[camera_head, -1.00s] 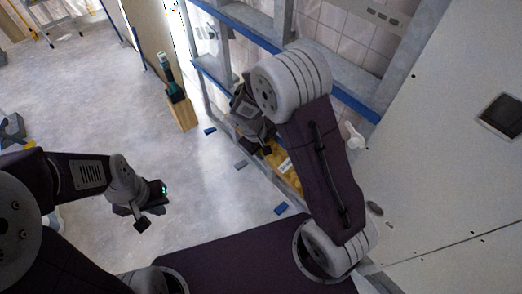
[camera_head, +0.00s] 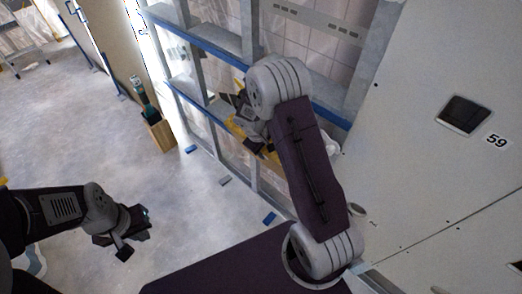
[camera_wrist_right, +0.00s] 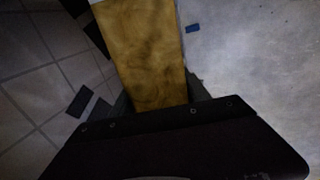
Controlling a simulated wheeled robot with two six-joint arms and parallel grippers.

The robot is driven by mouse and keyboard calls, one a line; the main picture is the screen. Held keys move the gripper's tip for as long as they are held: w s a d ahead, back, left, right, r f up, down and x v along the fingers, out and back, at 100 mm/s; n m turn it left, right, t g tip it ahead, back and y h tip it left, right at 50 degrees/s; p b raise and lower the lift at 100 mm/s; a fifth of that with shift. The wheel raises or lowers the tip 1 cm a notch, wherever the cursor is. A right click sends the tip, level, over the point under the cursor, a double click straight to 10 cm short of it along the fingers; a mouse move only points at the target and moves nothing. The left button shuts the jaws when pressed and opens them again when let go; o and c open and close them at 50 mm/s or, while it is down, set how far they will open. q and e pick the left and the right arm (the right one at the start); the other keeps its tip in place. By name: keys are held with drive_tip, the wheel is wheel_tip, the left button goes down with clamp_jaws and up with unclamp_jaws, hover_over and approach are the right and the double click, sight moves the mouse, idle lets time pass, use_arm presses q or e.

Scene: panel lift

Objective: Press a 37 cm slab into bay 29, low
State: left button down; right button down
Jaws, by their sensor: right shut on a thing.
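The slab (camera_wrist_right: 145,50) is a yellow-brown, wood-like board; in the right wrist view it runs away from the jaws. My right gripper (camera_wrist_right: 158,95) is shut on its near end, a finger at each side. In the head view only bits of the slab (camera_head: 236,130) show behind my right arm, close to the metal stud frame (camera_head: 247,30). I cannot tell whether it touches the frame. No bay number 29 is readable. My left gripper (camera_head: 116,247) is open and empty above the floor at lower left.
Blue rails (camera_head: 205,45) cross the studs. A white wall panel (camera_head: 430,130) with a dark box and the number 59 fills the right. A wooden block with a green-black tool (camera_head: 158,132) stands left of the frame. Small blue pieces (camera_head: 269,218) lie on the floor. Open floor is left.

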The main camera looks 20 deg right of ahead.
drive_tip(key=d, duration=0.1)
drive_tip(key=w+d+p, duration=0.1)
drive_tip(key=d, duration=0.1)
drive_tip(key=shift+w+d, duration=0.15)
drive_tip(key=d+p, duration=0.1)
drive_tip(key=w+d, duration=0.1)
drive_tip(key=d, duration=0.1)
drive_tip(key=w+d+p, duration=0.1)
drive_tip(key=shift+d+p, duration=0.35)
drive_tip(key=shift+s+a+f+b, duration=0.1)
drive_tip(key=shift+f+b, duration=0.8)
drive_tip(key=shift+f, duration=0.05)
idle(0.4)
drive_tip(key=shift+c, duration=2.2)
unclamp_jaws()
